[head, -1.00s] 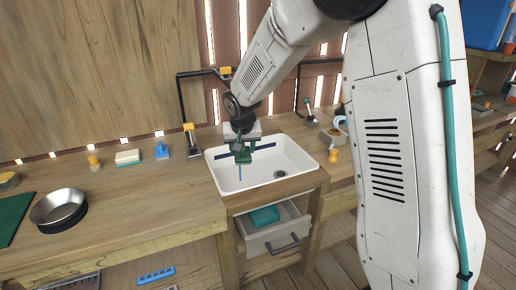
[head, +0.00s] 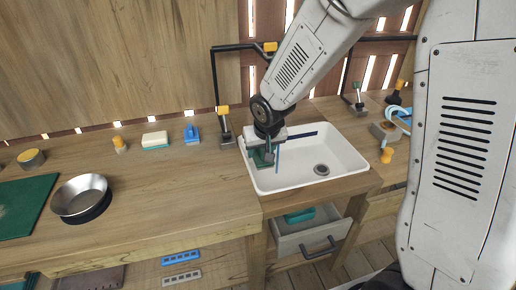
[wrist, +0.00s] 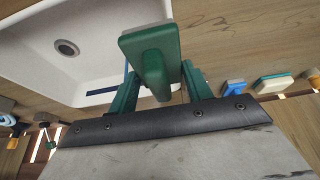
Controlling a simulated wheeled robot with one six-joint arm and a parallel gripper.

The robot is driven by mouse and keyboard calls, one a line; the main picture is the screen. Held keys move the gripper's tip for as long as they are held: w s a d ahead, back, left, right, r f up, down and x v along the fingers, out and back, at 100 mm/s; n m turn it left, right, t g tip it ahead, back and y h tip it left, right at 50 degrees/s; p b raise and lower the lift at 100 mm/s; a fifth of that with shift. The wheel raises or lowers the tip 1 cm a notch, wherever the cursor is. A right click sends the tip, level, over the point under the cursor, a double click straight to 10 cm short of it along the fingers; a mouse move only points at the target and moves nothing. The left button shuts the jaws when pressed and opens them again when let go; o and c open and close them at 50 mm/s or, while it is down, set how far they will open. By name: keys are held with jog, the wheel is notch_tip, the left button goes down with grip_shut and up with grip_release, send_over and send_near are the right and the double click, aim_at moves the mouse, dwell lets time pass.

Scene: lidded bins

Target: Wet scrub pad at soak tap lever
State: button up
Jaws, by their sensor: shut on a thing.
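My gripper (head: 264,158) is shut on the green scrub pad (wrist: 150,45), gripping its raised handle between the two green fingers in the wrist view. In the head view the pad is mostly hidden by the gripper, near the left rim of the white sink (head: 345,155). A lever with a yellow top (head: 223,111) stands on the counter just left of the sink. A black pipe tap with a yellow part (head: 270,47) rises behind it. A thin blue vertical line (head: 277,153) shows beside the gripper; I cannot tell whether it is water.
A blue brush (head: 192,134), a white-and-teal sponge (head: 155,140) and a yellow-topped item (head: 119,145) stand along the back counter. A metal bowl (head: 80,196) and green mat (head: 20,208) lie left. An open drawer (head: 310,238) juts below the sink. The middle counter is clear.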

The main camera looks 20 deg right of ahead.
jog(key=w+d+f, duration=0.2)
jog(key=w+d, duration=0.6)
jog(key=d, duration=0.2)
jog(key=shift+w+f, duration=0.3)
jog(key=shift+a, duration=0.1)
dwell(0.6)
jog(key=s+a, duration=0.5)
jog(key=a, duration=0.1)
jog(key=shift+s, duration=0.2)
dwell(0.4)
dwell(0.9)
jog(key=shift+r, duration=0.1)
jog(key=shift+s+a+r, duration=1.65)
jog(key=shift+a+r, duration=0.2)
jog(key=shift+r, duration=0.05)
